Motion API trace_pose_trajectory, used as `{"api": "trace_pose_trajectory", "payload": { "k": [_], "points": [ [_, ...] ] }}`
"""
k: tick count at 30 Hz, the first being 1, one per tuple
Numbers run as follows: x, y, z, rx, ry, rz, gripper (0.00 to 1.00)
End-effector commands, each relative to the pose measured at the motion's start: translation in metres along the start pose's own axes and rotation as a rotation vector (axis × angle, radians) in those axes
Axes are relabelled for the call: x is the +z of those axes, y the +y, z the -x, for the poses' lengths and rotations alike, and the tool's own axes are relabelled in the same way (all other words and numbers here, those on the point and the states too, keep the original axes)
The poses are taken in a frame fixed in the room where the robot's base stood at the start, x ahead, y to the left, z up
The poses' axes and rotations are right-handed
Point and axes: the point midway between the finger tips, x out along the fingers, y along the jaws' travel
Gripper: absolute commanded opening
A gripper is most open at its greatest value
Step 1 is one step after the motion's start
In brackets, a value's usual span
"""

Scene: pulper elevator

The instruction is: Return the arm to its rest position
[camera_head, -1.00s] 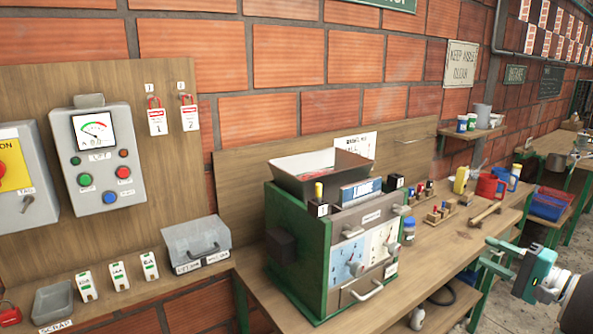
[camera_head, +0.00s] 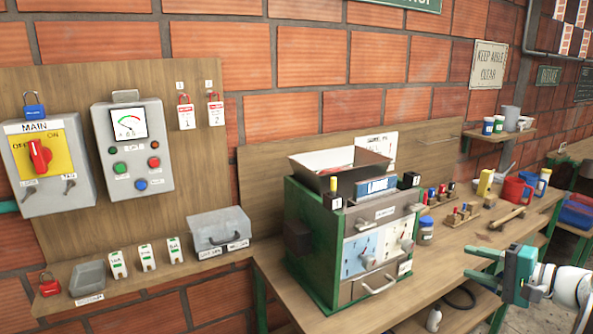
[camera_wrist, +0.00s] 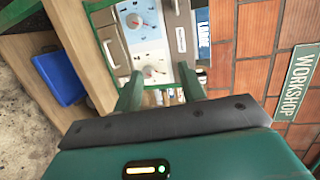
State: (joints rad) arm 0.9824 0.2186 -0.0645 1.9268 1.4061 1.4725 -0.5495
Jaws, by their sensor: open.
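My gripper (camera_head: 490,264) is at the right of the head view, in front of the workbench, with its green fingers pointing left. It is open and empty. In the wrist view its two green fingers (camera_wrist: 162,92) stand apart with nothing between them. Beyond them, the green machine with dials (camera_wrist: 150,45) shows turned on its side. In the head view that green machine (camera_head: 322,262) stands on the bench to the left of my gripper, apart from it.
The wooden bench (camera_head: 470,238) carries a red mug (camera_head: 514,190), a mallet (camera_head: 505,218) and small pegged blocks. A control box (camera_head: 133,150) and a main switch box (camera_head: 48,168) hang on the left board. A blue bin (camera_head: 577,212) stands at the right. Floor shows at lower right.

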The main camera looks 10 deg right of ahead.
Motion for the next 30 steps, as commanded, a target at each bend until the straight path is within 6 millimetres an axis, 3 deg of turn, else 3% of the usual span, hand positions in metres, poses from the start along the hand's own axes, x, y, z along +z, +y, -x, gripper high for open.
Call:
{"api": "trace_pose_trajectory", "payload": {
  "k": [5, 9, 13, 18, 24, 30],
  "points": [
    [0.068, -0.006, -0.045, 0.169, -0.137, 0.046, 0.4],
    [0.142, -0.002, -0.074, 0.367, -0.258, 0.132, 0.4],
    [0.208, 0.009, -0.083, 0.556, -0.341, 0.259, 0.4],
    [0.274, 0.026, -0.075, 0.764, -0.394, 0.484, 0.4],
    [0.322, 0.04, -0.055, 0.919, -0.377, 0.813, 0.4],
    [0.341, 0.043, -0.041, 0.963, -0.319, 1.074, 0.4]
  ]
}}
